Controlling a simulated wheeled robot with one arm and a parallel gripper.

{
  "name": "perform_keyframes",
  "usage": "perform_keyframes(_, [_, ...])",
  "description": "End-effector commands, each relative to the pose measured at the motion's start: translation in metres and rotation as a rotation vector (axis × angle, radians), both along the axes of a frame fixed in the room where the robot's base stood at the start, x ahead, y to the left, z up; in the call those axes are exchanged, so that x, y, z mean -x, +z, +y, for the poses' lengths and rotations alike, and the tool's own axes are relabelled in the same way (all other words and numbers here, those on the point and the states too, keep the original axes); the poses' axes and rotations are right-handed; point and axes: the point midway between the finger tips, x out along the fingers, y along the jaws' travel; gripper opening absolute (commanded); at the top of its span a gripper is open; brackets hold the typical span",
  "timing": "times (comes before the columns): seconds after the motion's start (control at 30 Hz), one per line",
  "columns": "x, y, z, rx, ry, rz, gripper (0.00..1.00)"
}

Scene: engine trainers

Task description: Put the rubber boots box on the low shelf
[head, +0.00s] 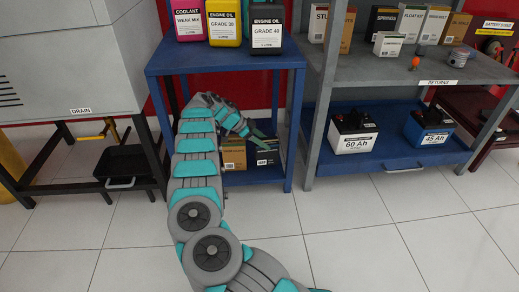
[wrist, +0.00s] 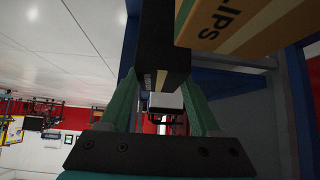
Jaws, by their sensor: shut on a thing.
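The low shelf (head: 255,176) is the bottom blue board of the blue rack. My arm reaches into the rack, and my gripper (head: 262,137) is above this shelf. In the wrist view my gripper (wrist: 165,100) has its green fingers shut on a dark box with a pale stripe (wrist: 160,45), taken as the rubber boots box; its name cannot be read. In the head view a dark box with a white label (head: 267,158) shows below the fingers, partly hidden. I cannot tell whether it touches the shelf.
A brown box (head: 233,155) stands close on the left; a brown lettered box (wrist: 255,25) is close to the held one in the wrist view. Bottles (head: 225,22) stand on the rack's top. Blue rack legs (head: 293,130) flank the opening. Batteries (head: 354,132) stand on the right-hand rack.

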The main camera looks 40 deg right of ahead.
Motion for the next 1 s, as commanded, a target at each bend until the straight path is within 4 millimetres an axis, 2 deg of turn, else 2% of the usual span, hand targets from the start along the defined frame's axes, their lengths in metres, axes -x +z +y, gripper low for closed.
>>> perform_keyframes(0.17, [0.0,-0.012,0.0,0.001,0.001,0.001,0.0])
perform_keyframes(0.4, [0.001,-0.042,-0.001,0.002,-0.001,0.003,0.0])
perform_keyframes(0.77, [0.0,-0.045,0.0,0.002,0.0,0.001,0.0])
perform_keyframes(0.8, [0.0,-0.045,0.0,0.001,0.0,0.0,0.67])
perform_keyframes(1.0, [0.0,-0.045,0.0,0.001,0.0,0.0,0.9])
